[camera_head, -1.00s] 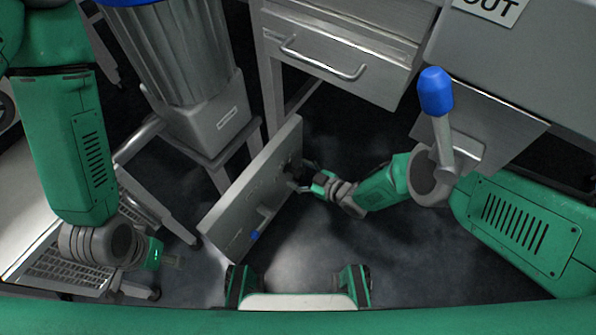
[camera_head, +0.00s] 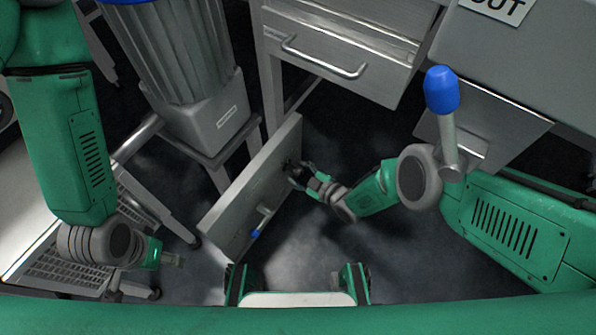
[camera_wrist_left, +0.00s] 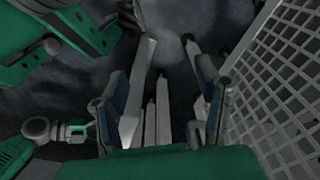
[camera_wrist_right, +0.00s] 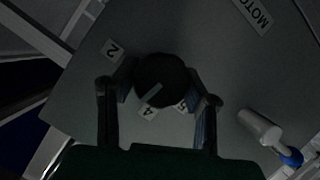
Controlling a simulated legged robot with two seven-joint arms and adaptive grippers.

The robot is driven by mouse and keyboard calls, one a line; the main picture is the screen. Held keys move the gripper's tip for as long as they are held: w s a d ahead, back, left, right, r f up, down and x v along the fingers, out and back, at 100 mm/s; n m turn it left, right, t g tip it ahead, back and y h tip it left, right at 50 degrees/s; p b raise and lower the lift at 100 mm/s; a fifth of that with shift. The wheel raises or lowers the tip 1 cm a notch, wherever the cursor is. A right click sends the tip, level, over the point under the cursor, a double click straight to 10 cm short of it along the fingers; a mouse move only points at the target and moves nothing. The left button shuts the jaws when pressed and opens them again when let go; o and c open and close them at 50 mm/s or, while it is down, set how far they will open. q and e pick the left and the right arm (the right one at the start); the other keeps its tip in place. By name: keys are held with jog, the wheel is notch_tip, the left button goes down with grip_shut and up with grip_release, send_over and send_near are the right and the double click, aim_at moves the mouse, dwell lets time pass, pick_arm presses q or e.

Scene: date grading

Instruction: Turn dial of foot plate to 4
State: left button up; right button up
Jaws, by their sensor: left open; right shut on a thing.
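The foot plate (camera_head: 240,200) is a grey upright panel in the middle of the head view. In the right wrist view its face (camera_wrist_right: 75,105) carries a round black dial (camera_wrist_right: 162,80) with a light pointer line. The pointer lies close to the label 4 (camera_wrist_right: 148,112); labels 2 (camera_wrist_right: 112,50) and 5 (camera_wrist_right: 182,104) sit around it, the 5 partly covered. My right gripper (camera_wrist_right: 160,102) is shut on the dial, one finger at each side; it also shows in the head view (camera_head: 300,174). My left gripper (camera_wrist_left: 160,85) is open and empty, away from the plate.
A lever with a blue end (camera_wrist_right: 262,128) sticks out of the plate, near a MOTOR-like label (camera_wrist_right: 253,12), partly cut off. A drawer cabinet (camera_head: 340,65) stands behind. A blue-topped lever (camera_head: 441,92) rises at right. A white grated part (camera_wrist_left: 285,80) is beside my left gripper.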

jog(key=n+t, duration=0.1)
jog(key=n, duration=0.2)
jog(key=n+t, duration=0.1)
jog(key=shift+s+d+f+n+t, duration=0.2)
jog(key=shift+s+f+n+t, duration=0.1)
jog(key=shift+s+f, duration=0.1)
jog(key=shift+h, duration=0.3)
jog(key=o, duration=1.2)
jog(key=shift+w+r, duration=0.15)
jog(key=v, duration=0.7)
jog(key=shift+s, duration=0.25)
jog(key=shift+d, duration=0.1)
